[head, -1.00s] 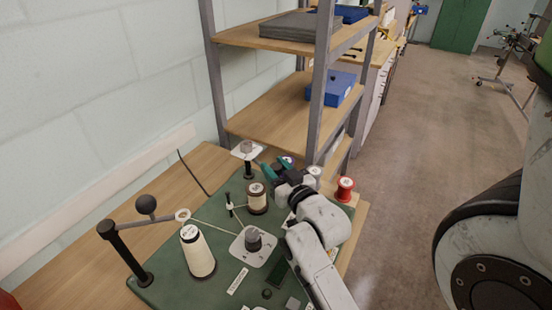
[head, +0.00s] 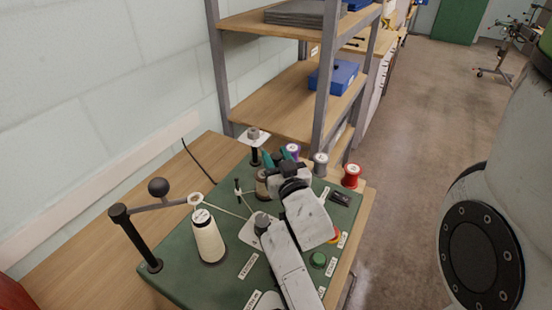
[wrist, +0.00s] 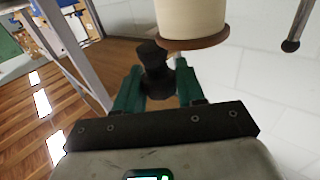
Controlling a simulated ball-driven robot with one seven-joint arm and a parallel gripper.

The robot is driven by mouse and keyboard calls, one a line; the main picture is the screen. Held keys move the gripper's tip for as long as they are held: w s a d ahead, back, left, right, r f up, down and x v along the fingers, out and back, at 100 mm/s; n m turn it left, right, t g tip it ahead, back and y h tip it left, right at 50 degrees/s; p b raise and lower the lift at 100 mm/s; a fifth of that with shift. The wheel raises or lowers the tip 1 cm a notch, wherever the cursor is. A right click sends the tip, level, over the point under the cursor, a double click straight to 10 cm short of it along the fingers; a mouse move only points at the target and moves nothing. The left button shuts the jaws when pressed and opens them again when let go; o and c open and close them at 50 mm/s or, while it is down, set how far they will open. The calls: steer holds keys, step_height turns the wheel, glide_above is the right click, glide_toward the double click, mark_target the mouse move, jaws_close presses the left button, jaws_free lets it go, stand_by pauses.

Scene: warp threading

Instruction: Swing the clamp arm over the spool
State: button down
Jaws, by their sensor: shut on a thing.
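My gripper (head: 276,162), with teal fingers, is beside the brown-and-cream spool (head: 262,188) on the green board. In the wrist view my gripper (wrist: 160,88) is shut on a dark knob (wrist: 152,58), which sits between the fingers. The spool's cream body and brown flange (wrist: 190,42) show just beyond the knob there. The knob may belong to the clamp arm; the arm itself cannot be made out. In the head view my wrist hides the knob and part of the spool.
A white thread cone (head: 208,238) stands near a black post (head: 136,238) with a ball-ended lever. Purple, grey (head: 320,164) and red (head: 351,176) spools line the board's far right. A metal-legged shelf (head: 275,98) stands behind. The table at left is mostly clear.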

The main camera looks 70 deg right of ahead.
steer(key=c, duration=0.8)
jaws_free()
steer(key=shift+a+f, duration=0.1)
steer(key=shift+b+v, duration=1.4)
steer(key=shift+v, duration=3.9)
steer(key=shift+s, duration=0.1)
